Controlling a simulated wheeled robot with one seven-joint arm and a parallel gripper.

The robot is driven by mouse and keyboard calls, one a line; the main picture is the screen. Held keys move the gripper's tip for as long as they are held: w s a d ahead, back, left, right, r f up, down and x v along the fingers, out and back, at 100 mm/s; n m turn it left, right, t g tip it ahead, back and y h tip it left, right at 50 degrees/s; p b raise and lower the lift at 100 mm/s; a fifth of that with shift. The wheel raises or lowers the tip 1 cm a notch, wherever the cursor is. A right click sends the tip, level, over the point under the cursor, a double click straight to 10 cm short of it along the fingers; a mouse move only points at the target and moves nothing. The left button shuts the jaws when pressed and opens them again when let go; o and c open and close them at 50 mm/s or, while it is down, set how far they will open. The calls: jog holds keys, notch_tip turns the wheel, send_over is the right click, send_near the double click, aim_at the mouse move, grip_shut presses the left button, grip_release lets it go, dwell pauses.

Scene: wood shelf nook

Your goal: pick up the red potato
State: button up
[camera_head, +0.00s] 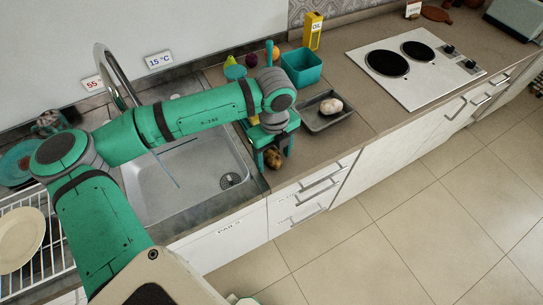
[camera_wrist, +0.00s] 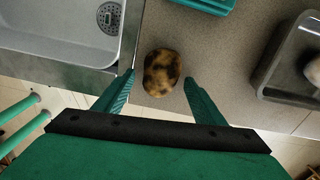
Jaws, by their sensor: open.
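A mottled brown potato (camera_wrist: 161,72) with dark patches lies on the counter close to the sink's edge. It also shows in the head view (camera_head: 273,158), partly hidden by my gripper. My gripper (camera_wrist: 159,82) is open above the counter, pointing down, with one finger on each side of the potato in the wrist view. I cannot tell whether the fingers touch it; small gaps show. In the head view my gripper (camera_head: 272,152) is at the counter's front, right of the sink. No clearly red potato shows; a pale pinkish one (camera_head: 331,106) lies in a grey tray.
The grey tray (camera_head: 349,119) stands right of my gripper. A teal bin (camera_head: 302,68) and a yellow box (camera_head: 312,31) stand behind. Small round produce (camera_head: 252,60) lies at the back. The sink (camera_head: 185,180) is left; the hob (camera_head: 415,62) is far right.

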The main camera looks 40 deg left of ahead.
jog(key=c, duration=1.2)
